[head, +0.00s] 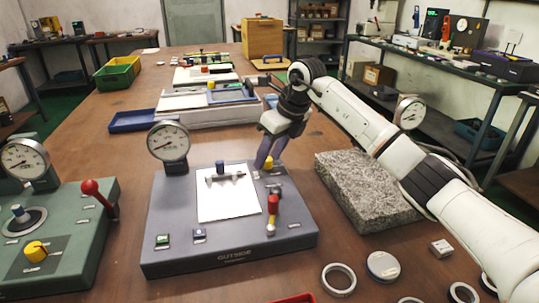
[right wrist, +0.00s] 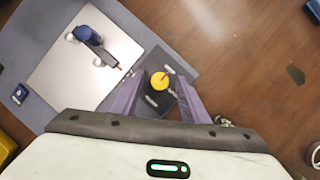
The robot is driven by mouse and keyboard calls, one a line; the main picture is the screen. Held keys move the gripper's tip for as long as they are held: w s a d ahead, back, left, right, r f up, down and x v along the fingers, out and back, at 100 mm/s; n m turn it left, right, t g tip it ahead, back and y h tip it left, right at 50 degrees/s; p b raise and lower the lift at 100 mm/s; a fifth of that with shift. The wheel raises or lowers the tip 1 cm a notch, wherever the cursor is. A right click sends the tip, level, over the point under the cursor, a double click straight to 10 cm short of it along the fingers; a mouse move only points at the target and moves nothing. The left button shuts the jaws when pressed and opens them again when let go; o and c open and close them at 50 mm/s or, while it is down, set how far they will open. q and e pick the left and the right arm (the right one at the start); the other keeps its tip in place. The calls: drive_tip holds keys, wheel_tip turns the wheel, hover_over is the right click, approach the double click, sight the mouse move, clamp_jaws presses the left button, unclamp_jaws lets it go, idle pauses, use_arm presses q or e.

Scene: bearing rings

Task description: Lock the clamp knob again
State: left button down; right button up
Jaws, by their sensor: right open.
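The yellow clamp knob (head: 256,174) sits at the back right of the grey "OUTSIDE" gauge fixture (head: 165,245), right of its white plate. In the right wrist view the knob (right wrist: 159,83) is round with a small red mark, on a dark labelled panel. My right gripper (head: 265,163) points down at the knob. Its purple fingers (right wrist: 158,92) are open, one on each side of the knob in the wrist view, with gaps showing. I cannot tell how far the tips are above the panel. My left gripper is not in view.
A dial gauge (head: 168,142) stands at the fixture's back left, and a red-handled lever (head: 272,204) at its right. A granite block (head: 365,190) lies to the right. Several metal rings (head: 339,279) lie in front. A green fixture (head: 75,250) stands on the left.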

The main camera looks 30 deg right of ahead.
clamp_jaws()
